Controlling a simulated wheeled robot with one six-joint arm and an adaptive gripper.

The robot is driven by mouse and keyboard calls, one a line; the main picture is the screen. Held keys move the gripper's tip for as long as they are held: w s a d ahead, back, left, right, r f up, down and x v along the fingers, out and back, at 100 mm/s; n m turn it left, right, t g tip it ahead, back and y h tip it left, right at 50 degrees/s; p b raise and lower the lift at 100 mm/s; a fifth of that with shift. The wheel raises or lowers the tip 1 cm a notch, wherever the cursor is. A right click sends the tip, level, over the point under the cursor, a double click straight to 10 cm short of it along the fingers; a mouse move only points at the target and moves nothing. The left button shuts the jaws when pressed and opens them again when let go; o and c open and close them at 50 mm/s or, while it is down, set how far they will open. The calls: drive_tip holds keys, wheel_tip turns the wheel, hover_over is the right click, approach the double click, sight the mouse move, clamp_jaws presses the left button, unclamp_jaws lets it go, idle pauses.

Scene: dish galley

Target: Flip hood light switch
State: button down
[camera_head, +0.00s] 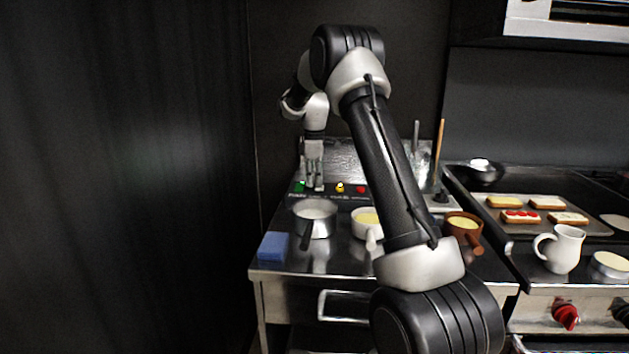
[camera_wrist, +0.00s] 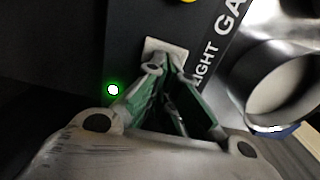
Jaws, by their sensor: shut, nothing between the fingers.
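A pale rectangular switch (camera_wrist: 166,47) sits on a dark panel (camera_wrist: 215,25) in the wrist view, beside white lettering that reads "IGHT" and "GA". A lit green lamp (camera_wrist: 113,90) glows to the left of the fingers. My gripper (camera_wrist: 165,70) is shut and empty, its tips right at the switch and covering part of it. I cannot tell whether they touch it. In the head view my gripper (camera_head: 315,187) points down at the panel, between the green lamp (camera_head: 299,187) and a yellow button (camera_head: 340,187). The switch is hidden there.
A brown pot (camera_head: 466,224) and white pitcher (camera_head: 562,250) are farther right. A dark wall (camera_head: 130,180) fills the left.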

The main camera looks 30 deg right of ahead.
wheel_tip(320, 180, up, 12)
idle(0.7)
idle(0.4)
